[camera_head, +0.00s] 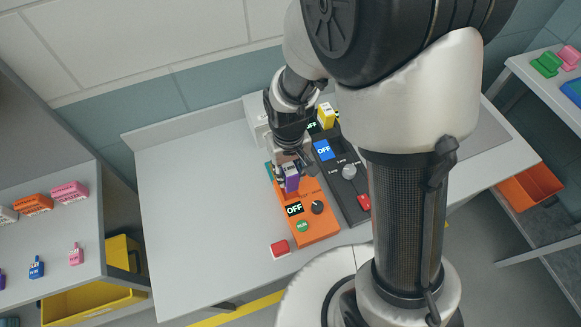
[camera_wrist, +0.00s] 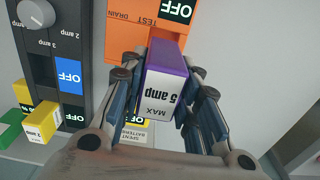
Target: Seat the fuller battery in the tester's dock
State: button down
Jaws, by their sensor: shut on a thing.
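My gripper (camera_head: 290,164) is shut on a purple battery (camera_head: 291,183), with its fingers on either side. In the wrist view the battery (camera_wrist: 166,62) has a white label reading "MAX 5 amp". It is over the upper part of the orange tester (camera_head: 310,222); I cannot tell whether it touches the dock, which it and the fingers hide. The tester (camera_wrist: 125,32) has an OFF display, a dark knob and a green RUN button. A yellow battery (camera_head: 326,116) marked "2 amp" stands at the dark unit's far end; it also shows in the wrist view (camera_wrist: 42,122).
The dark unit (camera_head: 346,181) with a blue OFF display, grey knob and red part stands right of the tester. A green block (camera_wrist: 12,130) is beside the yellow battery. A red button (camera_head: 280,248) lies front left. The bench's left (camera_head: 190,210) is clear.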

jog(key=shift+f+b, duration=2.15)
jog(key=shift+f, duration=0.7)
jog(key=shift+f, duration=0.15)
jog(key=c, duration=1.1)
grip_release()
notch_tip(320, 180, up, 11)
jog(key=shift+r, duration=0.1)
jog(key=shift+d+r, duration=0.15)
jog(key=shift+r, duration=0.6)
jog(key=s+d+r+m+t, duration=0.1)
jog(key=s+d+r, duration=0.2)
jog(key=s+r, duration=0.1)
jog(key=s+d+r+m+t, duration=0.1)
jog(key=s+d+r+t, duration=0.1)
jog(key=s+d+r, duration=0.2)
jog(key=s+d+r+m+t, duration=0.1)
jog(key=s+d+r, duration=0.2)
jog(key=s+r, duration=0.1)
jog(key=shift+s+d+r+t, duration=0.15)
jog(key=shift+s+r, duration=0.05)
jog(key=shift+s, duration=0.2)
jog(key=shift+s+d+r+t, duration=0.15)
jog(key=shift+s, duration=0.25)
